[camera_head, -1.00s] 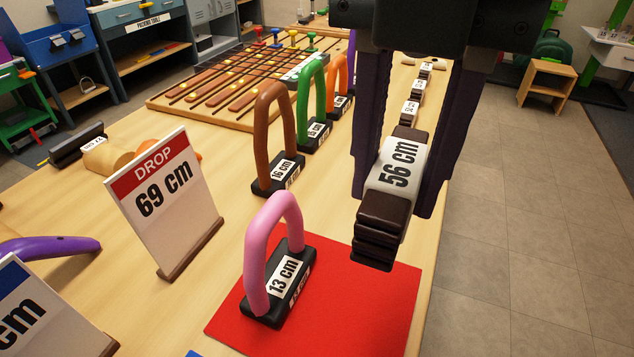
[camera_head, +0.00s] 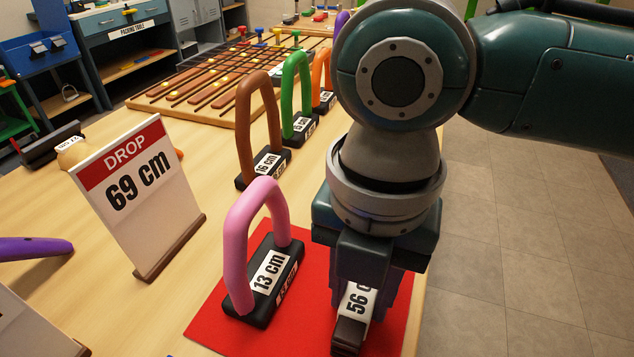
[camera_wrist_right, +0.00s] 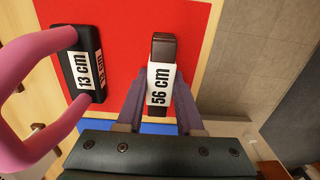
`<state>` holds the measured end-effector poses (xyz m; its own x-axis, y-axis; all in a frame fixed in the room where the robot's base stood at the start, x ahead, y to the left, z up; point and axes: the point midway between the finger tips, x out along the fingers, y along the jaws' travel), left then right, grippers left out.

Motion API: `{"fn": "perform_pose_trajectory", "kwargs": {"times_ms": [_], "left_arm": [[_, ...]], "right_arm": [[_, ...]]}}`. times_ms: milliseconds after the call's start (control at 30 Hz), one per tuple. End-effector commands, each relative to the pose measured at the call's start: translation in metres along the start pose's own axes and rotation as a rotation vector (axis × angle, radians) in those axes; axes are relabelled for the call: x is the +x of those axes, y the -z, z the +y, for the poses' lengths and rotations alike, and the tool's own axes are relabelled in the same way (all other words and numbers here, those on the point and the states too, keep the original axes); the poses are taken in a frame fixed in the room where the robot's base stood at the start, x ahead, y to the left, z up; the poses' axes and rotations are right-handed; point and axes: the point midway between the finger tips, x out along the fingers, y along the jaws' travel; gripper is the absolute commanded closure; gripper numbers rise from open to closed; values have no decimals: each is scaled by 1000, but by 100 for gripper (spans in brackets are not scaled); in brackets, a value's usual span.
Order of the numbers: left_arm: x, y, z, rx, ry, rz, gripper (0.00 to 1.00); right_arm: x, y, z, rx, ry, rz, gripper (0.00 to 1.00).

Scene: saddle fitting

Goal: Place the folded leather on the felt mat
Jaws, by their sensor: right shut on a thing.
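The folded leather (camera_head: 350,331) is a dark brown stack with a white band reading 56 cm. My right gripper (camera_head: 362,295) is shut on it, over the red felt mat (camera_head: 230,325). In the right wrist view the leather (camera_wrist_right: 163,47) sits between the fingers of the right gripper (camera_wrist_right: 161,105), with red mat (camera_wrist_right: 110,12) around its far end. I cannot tell whether the leather touches the mat. My left gripper is out of view.
A pink arch on a black base marked 13 cm (camera_head: 265,282) stands on the mat, left of the leather. A DROP 69 cm sign (camera_head: 140,195) stands further left. Brown (camera_head: 243,130), green and orange arches stand behind. The table's right edge is close to the mat.

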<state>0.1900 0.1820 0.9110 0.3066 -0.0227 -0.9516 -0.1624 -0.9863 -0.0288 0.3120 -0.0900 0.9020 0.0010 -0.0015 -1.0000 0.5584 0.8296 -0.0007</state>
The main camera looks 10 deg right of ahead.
Motion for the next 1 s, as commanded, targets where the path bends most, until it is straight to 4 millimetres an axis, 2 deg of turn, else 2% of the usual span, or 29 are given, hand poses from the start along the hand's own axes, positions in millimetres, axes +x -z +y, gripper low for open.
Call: {"fn": "perform_pose_trajectory", "kwargs": {"times_ms": [267, 300, 533, 833, 1000], "left_arm": [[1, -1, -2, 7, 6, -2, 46], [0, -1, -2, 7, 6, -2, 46], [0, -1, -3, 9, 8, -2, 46], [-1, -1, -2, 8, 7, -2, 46], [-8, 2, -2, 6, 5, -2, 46]], "right_arm": [[3, 0, 0, 0, -1, 0, 100], [2, 0, 0, 0, -1, 0, 60], [2, 0, 0, 1, -1, 0, 34], [-2, 0, 0, 0, -1, -1, 34], [-29, -1, 1, 0, -4, -2, 34]]}}
